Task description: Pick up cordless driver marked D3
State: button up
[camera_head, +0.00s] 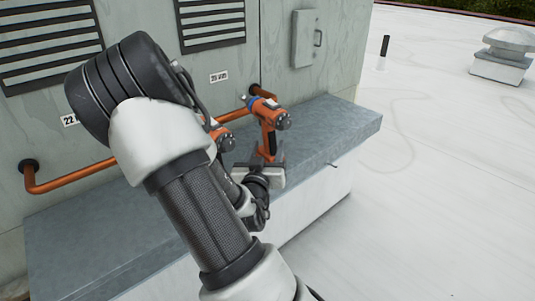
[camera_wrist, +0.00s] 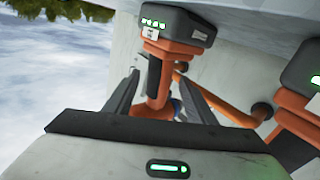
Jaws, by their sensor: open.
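An orange and black cordless driver (camera_head: 268,112) stands upright on the grey ledge in the head view. It also shows in the wrist view (camera_wrist: 168,50), upside down in the picture, its battery at the top. A small white label is on the battery, too small to read. My gripper (camera_wrist: 157,78) is open, with one finger on each side of this driver's handle. I cannot tell whether the fingers touch it. A second orange driver (camera_head: 223,138) stands to its left, partly hidden by my arm; it shows at the right of the wrist view (camera_wrist: 301,110).
The grey ledge (camera_head: 335,125) runs along a cabinet wall with vents. An orange pipe (camera_head: 75,181) runs along the wall behind the drivers. A small grey box (camera_head: 305,38) is on the wall. The white roof at right is mostly open, with a vent cap (camera_head: 505,50) far off.

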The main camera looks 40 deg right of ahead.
aim_at(272, 136)
jog(key=x, duration=0.8)
jog(key=shift+f, duration=0.25)
grip_shut()
dwell(1.0)
jog(key=shift+r, duration=0.2)
